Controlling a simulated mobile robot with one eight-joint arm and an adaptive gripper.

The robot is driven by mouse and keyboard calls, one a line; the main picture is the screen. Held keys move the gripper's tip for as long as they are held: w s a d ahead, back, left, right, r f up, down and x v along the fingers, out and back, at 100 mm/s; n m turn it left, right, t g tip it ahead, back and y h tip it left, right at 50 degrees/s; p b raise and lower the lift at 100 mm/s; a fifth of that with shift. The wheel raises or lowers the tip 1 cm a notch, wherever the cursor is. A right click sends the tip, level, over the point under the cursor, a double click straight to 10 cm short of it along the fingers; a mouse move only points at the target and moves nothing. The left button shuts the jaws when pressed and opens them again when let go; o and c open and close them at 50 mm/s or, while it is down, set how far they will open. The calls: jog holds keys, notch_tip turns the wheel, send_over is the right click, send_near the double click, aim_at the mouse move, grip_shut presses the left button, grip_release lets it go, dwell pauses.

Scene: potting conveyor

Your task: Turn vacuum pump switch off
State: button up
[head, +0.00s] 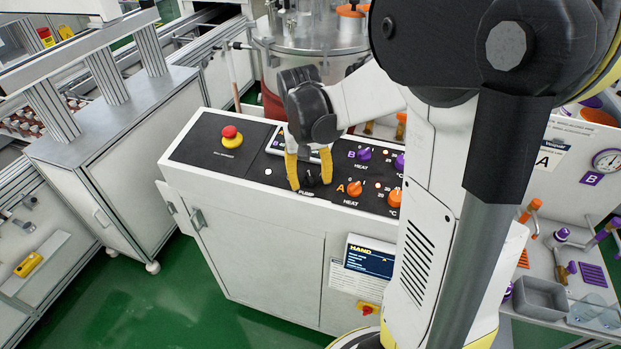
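The pump switch (309,179) is a small black knob on the dark panel of the white control cabinet, above a label that reads PUMP. My gripper (310,184) reaches down over it with two yellow fingers. The fingers are spread, one to the left of the knob and one to the right, with a gap visible on each side. The tips are close to the panel; I cannot tell whether they touch it. The knob's exact pointing direction is too small to read.
A red and yellow emergency stop button (231,137) sits left on the panel. Purple heat knobs (364,154) and orange heat knobs (354,188) stand close to the right. A metal vessel (312,35) stands behind. Green floor (165,310) is clear in front.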

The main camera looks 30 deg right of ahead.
aim_at(307, 183)
jog(key=shift+r, duration=0.1)
notch_tip(307, 183, up, 12)
jog(key=shift+w+a, duration=0.2)
jog(key=shift+a, duration=0.25)
dwell(0.3)
jog(key=s+a+f+n+t+y+b, duration=0.1)
jog(key=s+a+f+n+t+b, duration=0.3)
jog(key=s+a+f+t+b, duration=0.3)
jog(key=s+a+f+b, duration=0.2)
jog(key=s+a+f, duration=0.2)
jog(key=a+f, duration=0.1)
jog(key=shift+a+f+b, duration=0.2)
jog(key=shift+b, duration=0.15)
dwell(0.3)
